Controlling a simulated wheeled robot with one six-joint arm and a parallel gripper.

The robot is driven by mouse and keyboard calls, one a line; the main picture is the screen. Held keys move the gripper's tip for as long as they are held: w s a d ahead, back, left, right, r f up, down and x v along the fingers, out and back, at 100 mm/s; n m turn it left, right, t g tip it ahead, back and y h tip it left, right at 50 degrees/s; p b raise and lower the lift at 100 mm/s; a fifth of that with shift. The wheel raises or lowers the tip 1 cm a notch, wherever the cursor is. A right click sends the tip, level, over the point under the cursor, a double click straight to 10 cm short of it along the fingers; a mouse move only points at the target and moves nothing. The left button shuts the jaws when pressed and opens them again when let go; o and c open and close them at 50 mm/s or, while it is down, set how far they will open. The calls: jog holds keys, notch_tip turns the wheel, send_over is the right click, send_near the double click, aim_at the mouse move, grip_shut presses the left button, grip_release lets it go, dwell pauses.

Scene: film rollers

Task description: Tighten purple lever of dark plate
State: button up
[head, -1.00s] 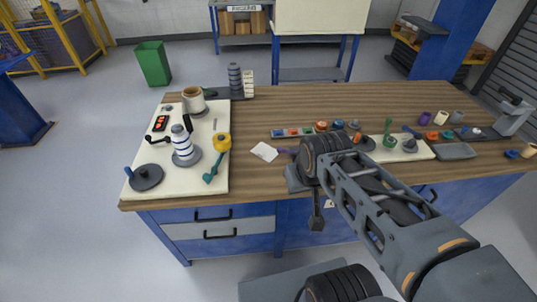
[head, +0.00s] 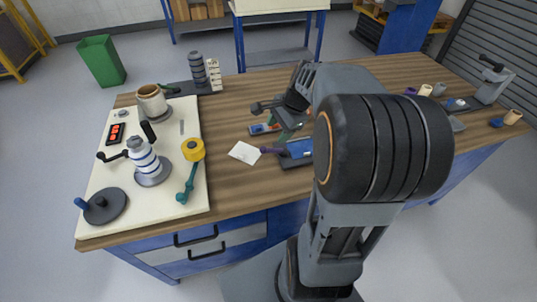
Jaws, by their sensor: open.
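The dark plate (head: 295,163) lies near the front edge of the table, left of my arm, with a blue part on top. Its purple lever (head: 272,150) sticks out to the left, toward a white card. My gripper (head: 270,107) is open and above the table, behind the plate in the picture and apart from the purple lever. My large wrist and arm links cover the area right of the plate, and its right end is partly hidden.
A white card (head: 244,152) lies beside the plate. A tray with coloured parts (head: 262,128) sits under my gripper. Small cups stand at right.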

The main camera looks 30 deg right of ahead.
aim_at(270, 149)
jog(key=w+f+m, duration=0.1)
jog(key=f, duration=0.4)
jog(key=w+f+m+b, duration=0.1)
jog(key=w+f, duration=0.1)
jog(key=f, duration=0.2)
jog(key=w+f+m+b, duration=0.1)
jog(key=w+f, duration=0.1)
jog(key=f, duration=0.3)
jog(key=shift+w+a+f+m+y, duration=0.15)
jog(key=shift+a+f+m+y, duration=0.15)
jog(key=shift+a+f+m, duration=0.1)
grip_shut()
